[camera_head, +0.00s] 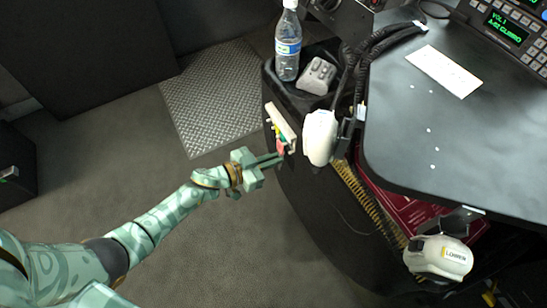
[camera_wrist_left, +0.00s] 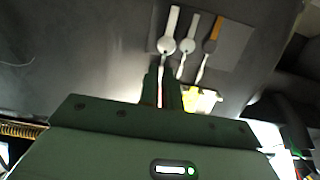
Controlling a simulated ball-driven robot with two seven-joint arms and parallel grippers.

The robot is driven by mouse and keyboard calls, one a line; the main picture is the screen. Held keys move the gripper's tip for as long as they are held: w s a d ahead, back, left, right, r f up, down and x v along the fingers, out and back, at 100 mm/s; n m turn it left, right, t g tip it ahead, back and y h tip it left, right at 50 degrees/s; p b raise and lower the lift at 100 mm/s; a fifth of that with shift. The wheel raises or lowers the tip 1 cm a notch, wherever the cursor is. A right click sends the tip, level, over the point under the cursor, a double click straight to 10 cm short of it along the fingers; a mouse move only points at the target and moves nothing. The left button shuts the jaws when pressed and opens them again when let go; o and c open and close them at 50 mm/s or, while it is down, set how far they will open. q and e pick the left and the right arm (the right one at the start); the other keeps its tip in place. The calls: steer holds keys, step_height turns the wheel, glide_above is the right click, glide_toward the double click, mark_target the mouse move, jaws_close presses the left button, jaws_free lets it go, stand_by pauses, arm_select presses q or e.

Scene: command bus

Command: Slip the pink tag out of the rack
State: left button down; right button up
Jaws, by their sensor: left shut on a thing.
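The pink tag (camera_head: 281,148) hangs at the lower end of the pale rack (camera_head: 281,121) on the side of the dark console. My left gripper (camera_head: 281,159) reaches in from the left and is shut on the pink tag at its lower part. In the left wrist view the shut fingers (camera_wrist_left: 163,88) have a thin pale and reddish strip between them. Beyond the fingertips, pale hooks or straps (camera_wrist_left: 168,42) show against a dark plate. Most of the tag is hidden by the fingers there. My right gripper is not in view.
Yellow and green tags hang close beside the pink one; a bright yellow piece (camera_wrist_left: 205,101) sits right of my fingers. A white handset (camera_head: 320,137) hangs just right of the rack. Open floor lies left.

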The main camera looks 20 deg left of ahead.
arm_select(q)
steer(key=shift+f+p+v, duration=0.2)
steer(key=shift+v, duration=0.75)
steer(key=shift+f+p+v, duration=0.2)
steer(key=shift+p+v, duration=0.05)
steer(key=shift+v, duration=0.65)
steer(key=shift+f+p+v, duration=0.2)
steer(key=shift+v, duration=0.75)
